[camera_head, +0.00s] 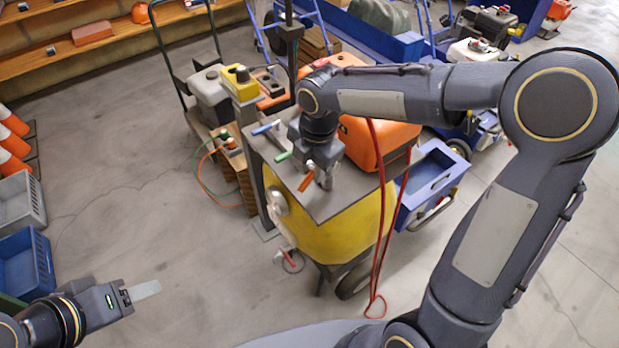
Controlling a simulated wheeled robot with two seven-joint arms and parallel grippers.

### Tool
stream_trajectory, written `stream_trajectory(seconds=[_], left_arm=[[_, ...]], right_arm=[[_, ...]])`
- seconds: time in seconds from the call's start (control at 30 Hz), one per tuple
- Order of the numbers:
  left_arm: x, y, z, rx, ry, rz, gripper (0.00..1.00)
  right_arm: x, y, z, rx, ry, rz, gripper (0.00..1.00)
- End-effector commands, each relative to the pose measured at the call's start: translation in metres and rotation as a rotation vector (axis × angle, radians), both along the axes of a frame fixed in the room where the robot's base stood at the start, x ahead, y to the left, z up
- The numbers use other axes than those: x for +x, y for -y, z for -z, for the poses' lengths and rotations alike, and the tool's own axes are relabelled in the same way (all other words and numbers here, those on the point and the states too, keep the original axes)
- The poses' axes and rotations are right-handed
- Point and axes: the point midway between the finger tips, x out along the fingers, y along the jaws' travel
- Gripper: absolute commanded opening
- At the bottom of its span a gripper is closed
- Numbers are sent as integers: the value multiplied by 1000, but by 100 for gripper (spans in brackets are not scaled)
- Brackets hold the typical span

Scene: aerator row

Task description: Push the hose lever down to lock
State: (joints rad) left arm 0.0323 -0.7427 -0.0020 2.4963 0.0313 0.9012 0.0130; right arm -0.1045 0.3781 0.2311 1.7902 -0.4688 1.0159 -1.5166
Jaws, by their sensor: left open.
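A yellow machine (345,228) with a grey top stands in the middle. Along its left top edge are a blue-handled lever (266,128), a green-handled lever (283,156) and an orange-handled lever (306,183). Which one is the hose lever I cannot tell. My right gripper (322,178) points down over the top, close beside the orange-handled lever; contact and its finger gap are unclear. A red hose (378,215) hangs down the machine's near side. My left gripper (143,290) is open and empty above the floor at lower left, seen edge-on.
An orange tank (378,140) sits on the machine behind my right forearm. A blue tray (432,180) is at its right. A yellow box on a post (240,82) stands behind left. Crates (22,262) and cones (12,145) line the left. The floor between is clear.

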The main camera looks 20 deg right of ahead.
Motion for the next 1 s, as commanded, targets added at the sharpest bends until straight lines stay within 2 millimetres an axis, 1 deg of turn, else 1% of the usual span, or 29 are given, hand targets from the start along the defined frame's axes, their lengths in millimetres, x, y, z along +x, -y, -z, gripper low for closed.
stream_trajectory(seconds=[0.03,0.1,0.2,0.3,0.43,0.63,0.67,0.9,1.0], left_arm=[[0,0,-1,0,0,0,52],[0,0,-1,0,0,0,52],[0,0,-1,0,0,0,52],[0,0,-1,0,0,0,52],[0,0,-1,0,0,0,52],[0,0,-1,0,0,0,52],[0,0,-1,0,0,0,52],[0,0,-1,0,0,0,52],[0,0,-1,0,0,0,52]], right_arm=[[1,0,10,-1,-4,1,35],[1,-1,21,0,-5,2,35],[3,-2,34,0,-3,2,35],[4,-2,42,0,-2,3,35],[5,-3,47,1,-1,4,35],[5,-3,47,1,-1,5,35],[5,-3,47,1,-1,5,32],[5,-3,47,2,0,5,1],[5,-3,47,2,0,5,0]])
